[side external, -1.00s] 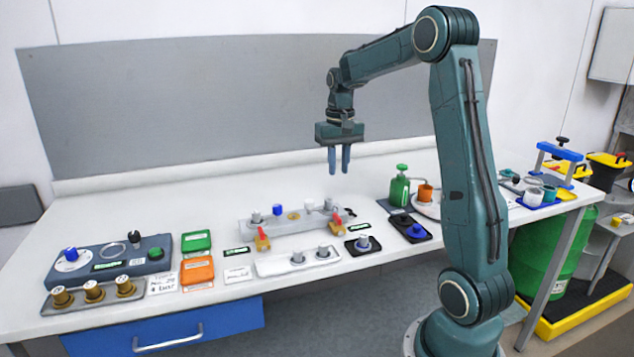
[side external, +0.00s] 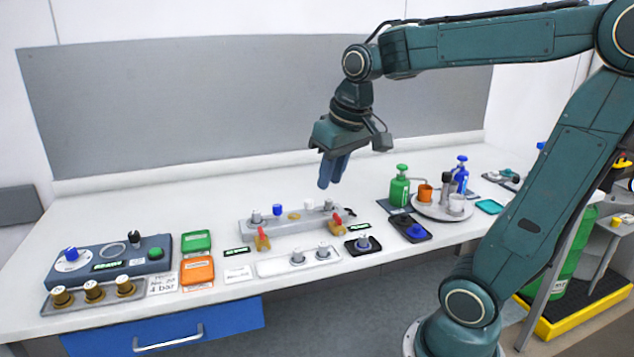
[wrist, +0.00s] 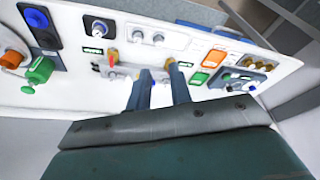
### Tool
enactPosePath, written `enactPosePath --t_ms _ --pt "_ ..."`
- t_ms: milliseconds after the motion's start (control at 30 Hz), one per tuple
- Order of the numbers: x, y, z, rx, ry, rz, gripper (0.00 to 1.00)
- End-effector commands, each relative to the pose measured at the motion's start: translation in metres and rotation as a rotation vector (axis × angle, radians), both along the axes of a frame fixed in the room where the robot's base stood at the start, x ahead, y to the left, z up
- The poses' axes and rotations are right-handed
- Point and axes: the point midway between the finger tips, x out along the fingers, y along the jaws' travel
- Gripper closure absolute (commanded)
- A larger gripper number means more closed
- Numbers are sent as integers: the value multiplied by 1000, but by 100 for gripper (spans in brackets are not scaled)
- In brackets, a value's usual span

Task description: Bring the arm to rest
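My gripper (side external: 333,171) hangs above the back middle of the white bench (side external: 120,214), fingers pointing down and slightly tilted. It is clear of everything on the bench. In the wrist view the two blue-grey fingers (wrist: 160,90) stand apart with a gap between them and nothing in it. The grey manifold block (side external: 290,220) with red-handled valves lies below the gripper, in front of it in the side view.
A control box (side external: 110,256) and orange (side external: 197,270) and green (side external: 196,241) boxes sit at left. A green bottle (side external: 400,188), a blue bottle (side external: 461,176) and a round tray (side external: 428,211) stand at right. A grey panel (side external: 200,110) rises behind the bench.

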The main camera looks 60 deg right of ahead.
Motion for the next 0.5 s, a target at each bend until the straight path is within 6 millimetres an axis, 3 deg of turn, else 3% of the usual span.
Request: enactPosePath --t_ms 200,500 --pt "-35 38 -3 -21 -76 123 79" --pt "-76 70 -17 -36 -165 263 79"
